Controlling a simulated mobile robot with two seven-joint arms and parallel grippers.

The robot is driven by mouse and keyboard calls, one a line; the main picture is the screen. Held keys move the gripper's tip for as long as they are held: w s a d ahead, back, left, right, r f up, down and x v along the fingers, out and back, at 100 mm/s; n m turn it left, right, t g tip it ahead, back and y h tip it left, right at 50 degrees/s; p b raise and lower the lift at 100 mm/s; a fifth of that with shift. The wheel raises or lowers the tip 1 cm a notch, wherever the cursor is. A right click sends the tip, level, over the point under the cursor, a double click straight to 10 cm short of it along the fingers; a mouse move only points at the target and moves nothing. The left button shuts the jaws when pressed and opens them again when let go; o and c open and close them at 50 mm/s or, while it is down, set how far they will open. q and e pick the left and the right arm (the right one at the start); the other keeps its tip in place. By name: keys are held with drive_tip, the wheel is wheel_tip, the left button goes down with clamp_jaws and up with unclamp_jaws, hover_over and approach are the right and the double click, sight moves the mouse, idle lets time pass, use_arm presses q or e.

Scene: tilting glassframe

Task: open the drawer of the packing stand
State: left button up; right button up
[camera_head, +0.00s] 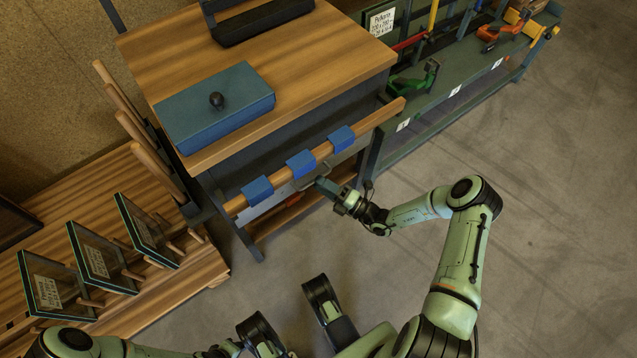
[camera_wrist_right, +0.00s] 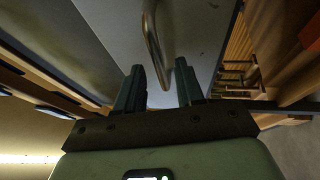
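The packing stand (camera_head: 330,55) has a wooden top and a dark body. Its grey drawer front (camera_head: 268,204) shows below a wooden rail, and it fills the upper middle of the right wrist view (camera_wrist_right: 200,30). I cannot tell from this angle whether the drawer is fully shut. A metal bar handle (camera_wrist_right: 152,40) stands out from the front. My right gripper (camera_wrist_right: 161,85) is open at the handle, with the handle's bar between and just ahead of its fingertips; contact is not clear. In the head view the right gripper (camera_head: 326,187) reaches the front from the right.
Blue cloths (camera_head: 300,163) hang over the wooden rail (camera_head: 382,115) above the drawer front. A blue box (camera_head: 213,105) lies on the stand. Glass frames (camera_head: 100,257) stand on a slatted wooden bench (camera_head: 200,265) at left. A green tool shelf (camera_head: 435,125) is at right. Floor is free at right.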

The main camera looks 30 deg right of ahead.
use_arm(q)
drive_tip(key=shift+s+f, duration=0.25)
drive_tip(key=shift+s, duration=0.1)
use_arm(e)
drive_tip(key=shift+x, duration=0.8)
clamp_jaws()
drive_tip(key=shift+s, duration=0.1)
use_arm(q)
drive_tip(key=w+d+r+t+p, duration=0.1)
drive_tip(key=w+r+t+p, duration=0.25)
drive_tip(key=w+r, duration=0.4)
drive_tip(key=shift+s+d+r+m+g+h+p, duration=0.15)
drive_tip(key=shift+s+d+r+g+p, duration=0.25)
drive_tip(key=shift+s+p, duration=0.2)
drive_tip(key=shift+s+d+r+m+g+h+p, duration=0.1)
drive_tip(key=shift+s+d+r+g+p, duration=0.3)
drive_tip(key=shift+s, duration=0.35)
drive_tip(key=shift+s+d+r+m+g+h+p, duration=0.15)
drive_tip(key=shift+s+d+r+g+p, duration=0.2)
drive_tip(key=shift+s+p, duration=0.3)
use_arm(e)
drive_tip(key=s+d, duration=0.2)
drive_tip(key=s, duration=2.3)
